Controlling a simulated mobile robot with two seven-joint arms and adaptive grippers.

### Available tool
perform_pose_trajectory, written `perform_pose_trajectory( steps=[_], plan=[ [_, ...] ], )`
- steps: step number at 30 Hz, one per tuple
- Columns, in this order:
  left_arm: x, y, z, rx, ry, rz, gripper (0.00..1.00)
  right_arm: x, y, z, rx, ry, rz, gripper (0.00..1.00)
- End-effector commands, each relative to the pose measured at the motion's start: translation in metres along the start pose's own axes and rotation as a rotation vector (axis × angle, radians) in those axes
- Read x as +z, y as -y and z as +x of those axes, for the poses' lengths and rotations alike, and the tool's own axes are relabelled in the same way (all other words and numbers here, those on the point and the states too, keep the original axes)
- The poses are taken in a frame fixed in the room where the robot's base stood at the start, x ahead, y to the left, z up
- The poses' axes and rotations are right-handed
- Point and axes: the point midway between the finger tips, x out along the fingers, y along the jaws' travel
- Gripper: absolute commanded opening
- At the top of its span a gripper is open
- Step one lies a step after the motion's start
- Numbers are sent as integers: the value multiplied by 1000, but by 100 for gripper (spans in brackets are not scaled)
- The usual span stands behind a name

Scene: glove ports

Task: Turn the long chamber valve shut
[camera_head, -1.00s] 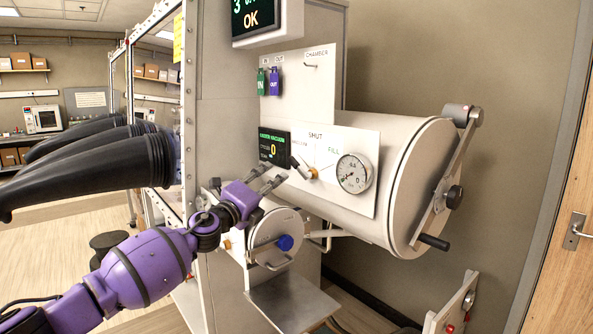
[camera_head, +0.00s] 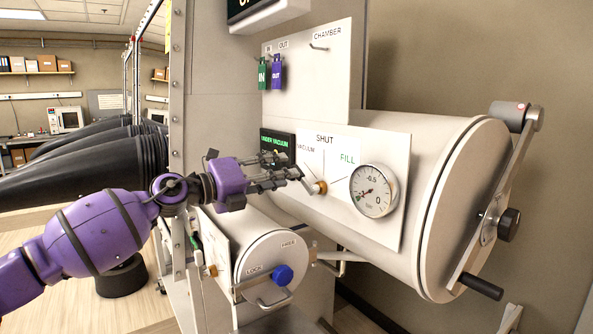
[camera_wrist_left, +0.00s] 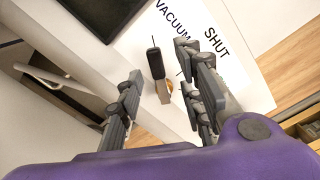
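The chamber valve (camera_head: 320,187) has a brass hub on the white panel of the long chamber (camera_head: 455,200), below the labels VACUUM, SHUT and FILL. In the left wrist view, its lever (camera_wrist_left: 156,64) has a dark grip and points toward the VACUUM side. My left gripper (camera_head: 297,166) is at the valve with its fingers spread. In the left wrist view, the fingers of this gripper (camera_wrist_left: 160,75) stand on both sides of the lever, with gaps showing. In the head view the fingers partly hide the lever. My right gripper is not in view.
A round gauge (camera_head: 374,190) sits right of the valve, and a dark display (camera_head: 277,146) sits left of it. A smaller chamber (camera_head: 270,262) with a blue knob (camera_head: 283,275) is below my gripper. Black gloves (camera_head: 95,165) stick out at left. IN and OUT tags (camera_head: 276,73) hang above.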

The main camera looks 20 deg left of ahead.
Motion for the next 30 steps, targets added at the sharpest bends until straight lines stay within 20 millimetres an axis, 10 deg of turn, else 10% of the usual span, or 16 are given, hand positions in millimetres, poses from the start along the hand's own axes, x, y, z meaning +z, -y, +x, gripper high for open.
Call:
perform_pose_trajectory(
  steps=[9,19,30],
  plan=[
    [2,1,44,-2,3,1,34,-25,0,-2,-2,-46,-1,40],
    [1,-1,49,0,3,0,34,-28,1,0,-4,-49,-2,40],
    [1,-1,48,0,3,0,0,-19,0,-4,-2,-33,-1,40]
  ],
)
